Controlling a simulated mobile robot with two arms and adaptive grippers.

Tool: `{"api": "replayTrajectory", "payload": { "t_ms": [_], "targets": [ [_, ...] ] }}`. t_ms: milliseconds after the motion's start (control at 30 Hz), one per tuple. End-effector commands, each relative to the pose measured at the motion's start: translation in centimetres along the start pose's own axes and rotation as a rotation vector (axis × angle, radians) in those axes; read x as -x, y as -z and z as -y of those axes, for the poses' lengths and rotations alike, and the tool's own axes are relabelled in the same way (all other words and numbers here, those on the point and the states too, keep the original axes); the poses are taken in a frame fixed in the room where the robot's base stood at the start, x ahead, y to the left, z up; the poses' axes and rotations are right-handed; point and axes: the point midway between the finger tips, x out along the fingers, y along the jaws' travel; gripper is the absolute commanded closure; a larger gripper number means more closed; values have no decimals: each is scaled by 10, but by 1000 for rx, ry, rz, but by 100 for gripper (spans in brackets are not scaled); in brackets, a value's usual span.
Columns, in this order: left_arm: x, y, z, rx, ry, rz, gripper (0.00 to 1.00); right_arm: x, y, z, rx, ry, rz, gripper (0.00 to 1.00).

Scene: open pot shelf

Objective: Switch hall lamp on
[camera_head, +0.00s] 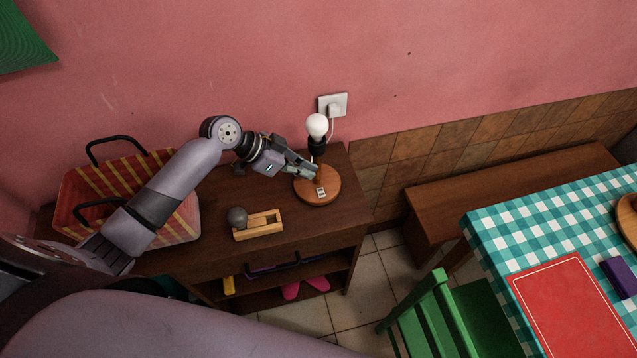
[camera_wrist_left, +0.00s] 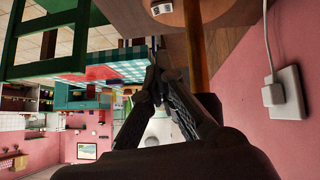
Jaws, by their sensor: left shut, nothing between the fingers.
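The hall lamp (camera_head: 318,186) stands upright on the dark wooden shelf top, with a round wooden base, a black socket and a bare white bulb. A small white switch (camera_head: 321,192) sits on the front of its base. The base and switch also show at the top of the left wrist view (camera_wrist_left: 166,14). The bulb looks pale; I cannot tell whether it is lit. My left gripper (camera_head: 314,174) is shut and empty, close beside the lamp's stem and above the base. I cannot tell whether it touches the lamp. My right gripper is not in view.
A wall socket (camera_head: 332,104) with a plug is behind the lamp. A plaid basket (camera_head: 75,197) stands at the left of the shelf. A wooden block with a grey ball (camera_head: 237,217) lies in front of the lamp. A bench (camera_head: 500,196) and checkered table (camera_head: 500,233) are at right.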

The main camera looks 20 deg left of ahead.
Motion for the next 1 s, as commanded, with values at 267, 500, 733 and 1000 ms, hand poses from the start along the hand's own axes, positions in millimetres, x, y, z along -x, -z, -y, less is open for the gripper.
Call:
{"api": "replayTrajectory", "payload": {
  "t_ms": [267, 500, 733, 1000],
  "targets": [
    [-52, -7, -1, 6, -2, 2, 100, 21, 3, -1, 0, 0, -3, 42],
    [-70, -25, 0, 1, 0, 0, 100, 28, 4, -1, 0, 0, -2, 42],
    [-74, -29, 0, 0, 0, 1, 100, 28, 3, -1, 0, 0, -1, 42],
    [-76, -29, 3, -3, 4, 0, 100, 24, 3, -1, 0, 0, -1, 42]
  ]
}}
